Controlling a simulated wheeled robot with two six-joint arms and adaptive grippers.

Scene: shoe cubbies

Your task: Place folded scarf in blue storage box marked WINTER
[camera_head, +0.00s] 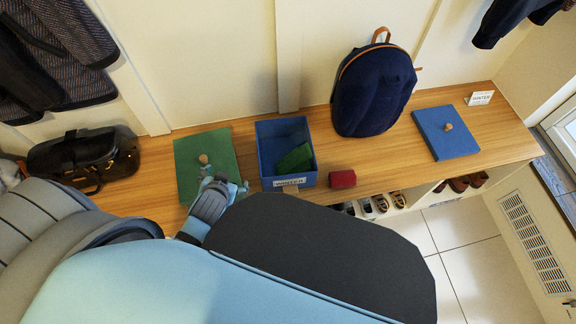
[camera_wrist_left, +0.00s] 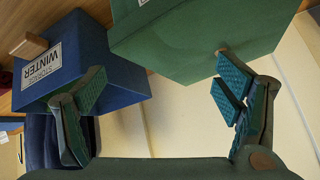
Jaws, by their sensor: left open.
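The open blue storage box (camera_head: 267,165) stands on the bench; its WINTER label also shows in the left wrist view (camera_wrist_left: 105,80). A green folded piece (camera_head: 295,158), possibly the scarf, lies tilted inside it. A small dark red block or roll (camera_head: 342,179) rests on the bench just right of the box; I cannot tell if it is cloth. My left gripper (camera_head: 226,184) is open and empty near the front of the green box, left of the blue one. Its spread fingers show in the left wrist view (camera_wrist_left: 160,97). My right gripper is not in view.
A green box (camera_head: 188,160) with a knobbed lid stands beside the blue box. A navy backpack (camera_head: 373,90) stands behind, right. A blue knobbed lid (camera_head: 445,145) and small sign (camera_head: 480,97) lie farther right. A black bag (camera_head: 85,155) sits left. Shoes (camera_head: 380,203) fill cubbies below.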

